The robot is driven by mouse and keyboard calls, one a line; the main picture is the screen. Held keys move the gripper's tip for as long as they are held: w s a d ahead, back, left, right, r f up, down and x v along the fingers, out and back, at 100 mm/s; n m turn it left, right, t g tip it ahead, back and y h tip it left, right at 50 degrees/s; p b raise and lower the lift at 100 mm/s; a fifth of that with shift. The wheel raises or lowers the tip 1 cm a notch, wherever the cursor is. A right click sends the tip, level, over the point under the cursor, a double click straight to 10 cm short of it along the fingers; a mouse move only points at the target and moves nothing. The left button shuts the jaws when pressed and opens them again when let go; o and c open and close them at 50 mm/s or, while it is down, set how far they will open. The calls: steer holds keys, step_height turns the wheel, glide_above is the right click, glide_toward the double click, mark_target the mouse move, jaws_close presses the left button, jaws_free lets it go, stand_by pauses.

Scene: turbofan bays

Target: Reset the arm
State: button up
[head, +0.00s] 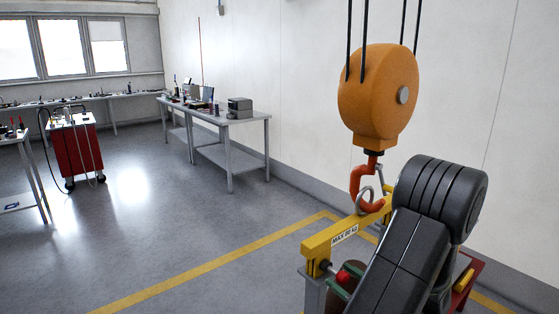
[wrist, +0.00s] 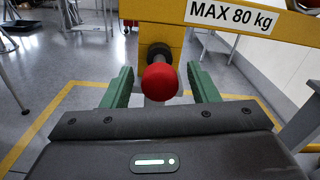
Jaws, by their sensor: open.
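My gripper (wrist: 160,88) is open in the wrist view, with its two green fingers apart on either side of a red ball-shaped knob (wrist: 160,82). No contact shows between the fingers and the knob. The knob sits on a dark fitting on a yellow lifting beam (wrist: 150,10) marked "MAX 80 kg". In the head view the red knob (head: 343,276) and yellow beam (head: 325,241) are at the lower right. My dark arm covers part of the beam and most of the gripper there.
An orange hoist block (head: 378,95) hangs on cables, and its red hook (head: 364,185) meets the beam's ring. Yellow floor lines (head: 210,266) mark the bay. A grey workbench (head: 226,122) and a red cart (head: 75,150) stand farther back. The floor at left is open.

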steer(key=shift+x, duration=1.2)
